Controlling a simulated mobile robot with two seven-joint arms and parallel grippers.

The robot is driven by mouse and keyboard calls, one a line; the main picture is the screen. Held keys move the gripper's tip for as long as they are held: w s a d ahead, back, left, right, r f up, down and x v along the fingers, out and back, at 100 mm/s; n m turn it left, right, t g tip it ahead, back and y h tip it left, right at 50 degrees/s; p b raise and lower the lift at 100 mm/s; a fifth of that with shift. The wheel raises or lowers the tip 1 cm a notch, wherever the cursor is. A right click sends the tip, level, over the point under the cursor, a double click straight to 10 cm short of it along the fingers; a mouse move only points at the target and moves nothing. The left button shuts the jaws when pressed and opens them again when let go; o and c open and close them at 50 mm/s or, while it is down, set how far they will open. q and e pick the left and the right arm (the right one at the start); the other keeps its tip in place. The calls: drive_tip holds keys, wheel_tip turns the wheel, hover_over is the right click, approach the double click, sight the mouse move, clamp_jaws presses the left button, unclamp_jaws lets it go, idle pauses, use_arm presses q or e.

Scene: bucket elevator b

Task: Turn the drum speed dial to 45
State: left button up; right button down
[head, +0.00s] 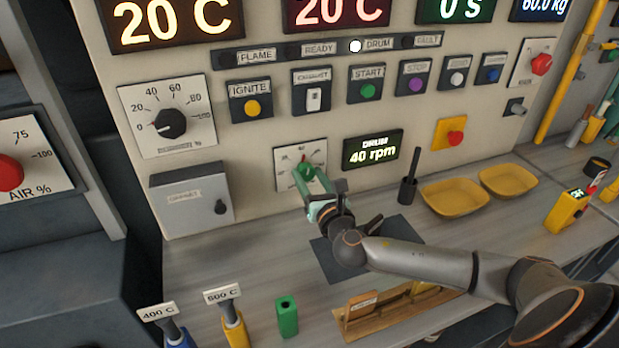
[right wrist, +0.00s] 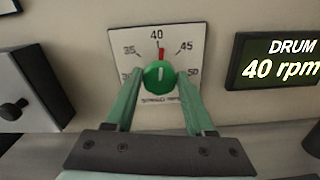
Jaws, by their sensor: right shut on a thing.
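The drum speed dial (right wrist: 159,76) is a round green knob on a white scale plate (right wrist: 190,40), marked 35, 40, 45 and 50 in the right wrist view. A red mark (right wrist: 162,54) above the knob stands at or just right of 40. My right gripper (right wrist: 160,84) has its green fingers shut on the knob, one on each side. In the head view the right gripper (head: 312,186) reaches the dial's plate (head: 287,156) from below. The drum display (head: 373,149) beside it reads 40 rpm. My left gripper is not in view.
A grey cabinet (head: 190,200) with a dark knob is left of the dial. A burner dial (head: 168,124) and a row of buttons (head: 368,90) are above.

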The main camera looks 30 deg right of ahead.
drive_tip(key=m, duration=0.3)
drive_tip(key=shift+f+m+b, duration=0.1)
drive_tip(key=shift+m+b, duration=0.2)
drive_tip(key=m, duration=0.4)
drive_tip(key=shift+d+b, duration=0.15)
drive_tip(key=shift+b, duration=0.2)
drive_tip(key=shift+m, duration=0.3)
drive_tip(key=shift+c, duration=1.4)
unclamp_jaws()
drive_tip(key=shift+s, duration=0.1)
drive_tip(key=b+v, duration=0.1)
drive_tip(key=v, duration=1.1)
drive_tip(key=shift+s+b, duration=0.2)
drive_tip(key=shift+b, duration=0.15)
